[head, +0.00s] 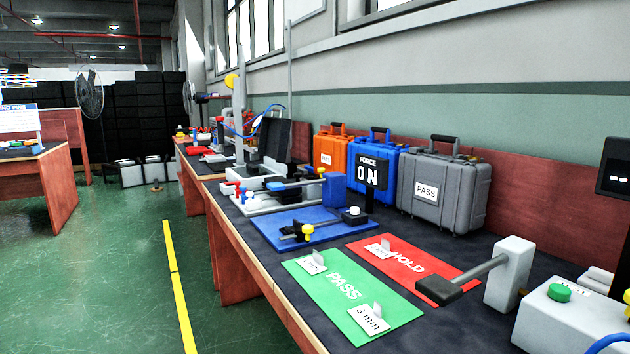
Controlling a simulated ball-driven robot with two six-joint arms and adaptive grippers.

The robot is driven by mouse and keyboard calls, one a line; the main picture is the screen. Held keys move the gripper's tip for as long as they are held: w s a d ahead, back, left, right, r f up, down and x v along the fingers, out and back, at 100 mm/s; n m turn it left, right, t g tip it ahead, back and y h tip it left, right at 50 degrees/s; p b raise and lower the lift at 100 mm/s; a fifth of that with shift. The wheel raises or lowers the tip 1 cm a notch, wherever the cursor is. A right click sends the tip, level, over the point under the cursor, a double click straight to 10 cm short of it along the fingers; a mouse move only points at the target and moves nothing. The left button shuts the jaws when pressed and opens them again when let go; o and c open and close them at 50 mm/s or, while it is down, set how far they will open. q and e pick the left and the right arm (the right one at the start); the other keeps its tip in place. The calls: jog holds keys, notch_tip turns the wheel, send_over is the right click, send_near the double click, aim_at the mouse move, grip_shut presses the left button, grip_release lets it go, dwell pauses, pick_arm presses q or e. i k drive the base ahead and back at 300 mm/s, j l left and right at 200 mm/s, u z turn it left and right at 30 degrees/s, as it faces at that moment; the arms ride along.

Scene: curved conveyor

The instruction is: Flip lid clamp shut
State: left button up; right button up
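Neither of my grippers shows in the head view. No part is plainly marked as the lid clamp, and I cannot tell which one it is. A fixture (265,206) with small red, blue and white knobs stands on the bench. Beside it a grey bar (297,184) reaches to a blue block (334,189). A blue plate (283,235) in front carries a dark bar with a yellow knob (307,230) and a black block with a white top (354,216). At right, a grey rod with a dark end block (438,291) comes from a white block (509,273).
A green PASS mat (329,318) and red HOLD mat (437,283) bear small labelled cards. Orange (334,143), blue (385,155) and grey (470,189) cases stand along the back. A white box with a green button (559,292) is at right. Open green floor (120,280) lies left.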

aim_at(321, 171)
jog(key=i+j, duration=0.15)
jog(key=j, duration=0.25)
jog(key=i+j, duration=0.1)
jog(key=j, duration=0.25)
jog(key=i+j+u, duration=0.1)
jog(key=j, duration=0.3)
jog(key=i+j, duration=0.15)
jog(key=j, duration=0.2)
jog(key=i+j+u, duration=0.1)
jog(key=j, duration=0.25)
jog(key=i+j, duration=0.2)
jog(key=j, duration=0.15)
jog(key=i+j, duration=0.15)
jog(key=j, duration=0.25)
